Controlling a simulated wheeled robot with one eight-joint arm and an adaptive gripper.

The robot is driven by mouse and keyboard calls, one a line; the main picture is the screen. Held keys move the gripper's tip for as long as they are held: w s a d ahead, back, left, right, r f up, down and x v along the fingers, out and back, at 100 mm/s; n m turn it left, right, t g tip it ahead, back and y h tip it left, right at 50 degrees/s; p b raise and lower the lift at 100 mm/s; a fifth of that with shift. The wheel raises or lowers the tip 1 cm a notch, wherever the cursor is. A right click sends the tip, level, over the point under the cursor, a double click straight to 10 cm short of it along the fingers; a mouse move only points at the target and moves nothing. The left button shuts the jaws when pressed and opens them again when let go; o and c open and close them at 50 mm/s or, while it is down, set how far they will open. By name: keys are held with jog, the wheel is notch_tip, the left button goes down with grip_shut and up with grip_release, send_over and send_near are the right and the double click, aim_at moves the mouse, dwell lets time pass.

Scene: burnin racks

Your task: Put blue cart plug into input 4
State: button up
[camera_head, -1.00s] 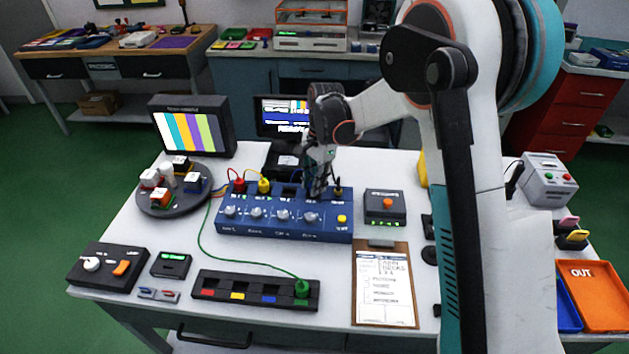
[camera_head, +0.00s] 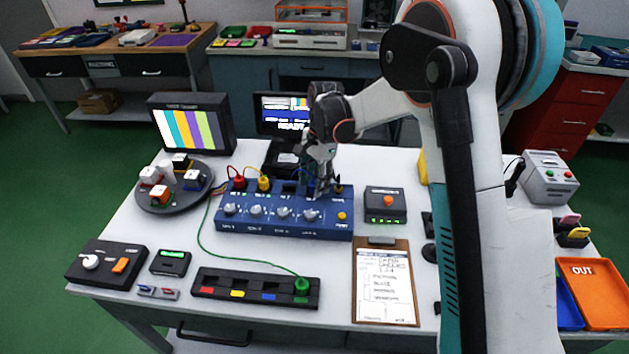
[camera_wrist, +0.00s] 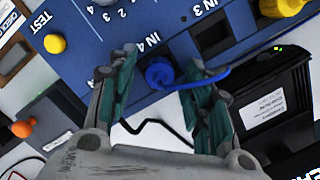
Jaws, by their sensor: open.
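The blue plug (camera_wrist: 158,73) stands at the IN 4 position of the blue switcher box (camera_head: 258,226), beside the printed IN 4 label. It looks seated there, but its lower end is hidden. Its blue cable (camera_wrist: 205,79) runs to the right in the wrist view, passing the right finger. My gripper (camera_wrist: 162,62) is open around the plug, one finger on each side, with visible gaps. In the head view my gripper (camera_head: 319,182) is over the right part of the box and hides the plug. IN 3 (camera_wrist: 210,35) shows no plug.
A red plug (camera_head: 239,183) and a yellow plug (camera_head: 264,184) stand on the box left of my gripper. A green plug (camera_head: 301,286) sits in the black holder (camera_head: 217,285) in front. A small box with an orange button (camera_head: 386,204) and a clipboard (camera_head: 384,290) are to the right.

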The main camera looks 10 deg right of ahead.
notch_tip(320, 180, up, 12)
jog(key=d, duration=0.1)
jog(key=shift+w+d+f, duration=0.15)
jog(key=shift+w, duration=0.3)
jog(key=s+d+r+n+t, duration=0.2)
jog(key=s+d+r+n, duration=0.1)
jog(key=s+r, duration=0.3)
jog(key=s+d+r+n+t, duration=0.2)
jog(key=s+d+r, duration=0.15)
jog(key=s, duration=0.55)
jog(key=s+d+f+n+t, duration=0.2)
jog(key=s+n, duration=0.1)
jog(key=s, duration=0.4)
jog(key=s+d+f+n+t+h, duration=0.1)
jog(key=s+d+n+t, duration=0.1)
jog(key=s, duration=0.6)
jog(key=shift+d+f+n, duration=0.35)
jog(key=shift+d+n, duration=0.25)
jog(key=shift+d, duration=0.05)
